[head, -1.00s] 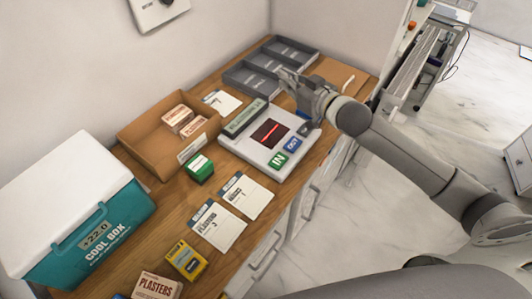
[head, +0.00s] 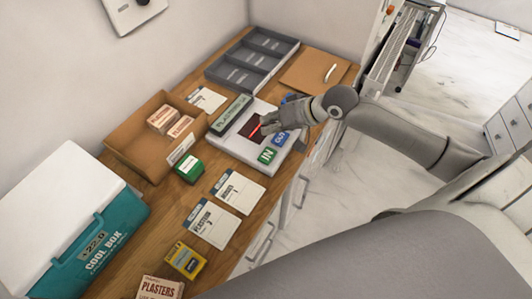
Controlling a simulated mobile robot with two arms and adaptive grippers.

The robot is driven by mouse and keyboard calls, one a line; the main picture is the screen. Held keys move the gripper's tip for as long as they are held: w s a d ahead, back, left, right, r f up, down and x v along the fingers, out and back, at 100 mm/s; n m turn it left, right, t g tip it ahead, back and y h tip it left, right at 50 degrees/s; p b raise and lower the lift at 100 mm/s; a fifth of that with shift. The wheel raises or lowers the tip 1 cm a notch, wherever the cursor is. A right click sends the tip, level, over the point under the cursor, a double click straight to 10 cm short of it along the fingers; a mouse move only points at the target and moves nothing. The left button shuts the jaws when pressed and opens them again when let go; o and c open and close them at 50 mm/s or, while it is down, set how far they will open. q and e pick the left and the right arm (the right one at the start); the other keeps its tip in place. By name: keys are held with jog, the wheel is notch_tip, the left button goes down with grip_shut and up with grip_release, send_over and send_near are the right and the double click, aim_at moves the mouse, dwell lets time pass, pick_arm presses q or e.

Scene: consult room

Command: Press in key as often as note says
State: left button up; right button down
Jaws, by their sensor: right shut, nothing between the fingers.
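The grey-white counter device (head: 230,145) lies on the wooden worktop, with a green label strip (head: 232,115) and a dark window with a red line (head: 250,129). Its green IN key (head: 267,155) and blue OUT key (head: 279,139) are at its front right. My right gripper (head: 266,124) is shut and empty, over the device between the dark window and the OUT key; I cannot tell whether it touches. It hides part of the device. White note cards lie in front: one reads PLASTERS with a number, seemingly 2 (head: 212,223), another (head: 238,191) is too small to read surely. My left gripper is out of view.
A cardboard tray (head: 130,155) holds small boxes. A green box (head: 190,168), yellow box (head: 186,260), plasters box (head: 158,289) and teal cool box (head: 105,240) stand on the worktop. A grey compartment tray (head: 215,78), a third card (head: 207,99) and a brown clipboard-like board (head: 305,72) lie behind.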

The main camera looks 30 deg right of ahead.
jog(key=shift+f, duration=0.1)
jog(key=b, duration=0.7)
send_over(269, 152)
notch_tip(269, 152, down, 6)
jog(key=shift+f, duration=0.1)
jog(key=shift+f+b, duration=0.4)
jog(key=shift+f, duration=0.8)
jog(key=shift+f, duration=0.15)
jog(key=shift+f, duration=0.25)
